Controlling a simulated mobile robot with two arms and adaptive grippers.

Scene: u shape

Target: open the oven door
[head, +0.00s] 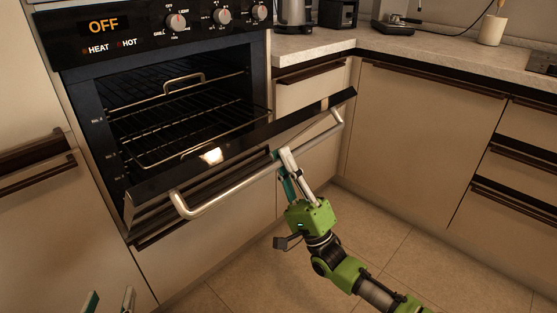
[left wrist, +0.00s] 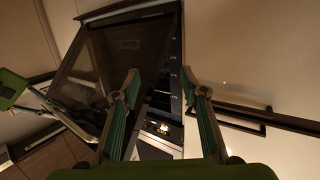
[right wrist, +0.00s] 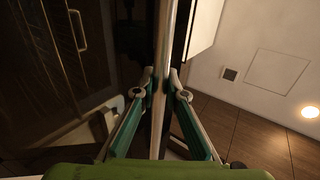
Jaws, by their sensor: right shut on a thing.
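The oven door (head: 245,150) is partly open, tilted down and outward, and the dark cavity with wire racks (head: 185,115) shows above it. A silver bar handle (head: 235,190) runs along the door's front. My right gripper (head: 283,155) is shut on the handle, a little right of its middle. In the right wrist view the handle (right wrist: 169,50) runs between the two fingers. My left gripper (head: 110,302) shows only its fingertips at the bottom left, away from the door. In the left wrist view its fingers (left wrist: 166,85) are spread and empty, with the oven beyond.
The control panel (head: 160,22) above the cavity reads OFF. Cabinets with dark handles flank the oven on the left (head: 35,165) and right (head: 420,110). A counter (head: 430,65) holds a kettle and other items. The tiled floor (head: 250,270) before the oven is clear.

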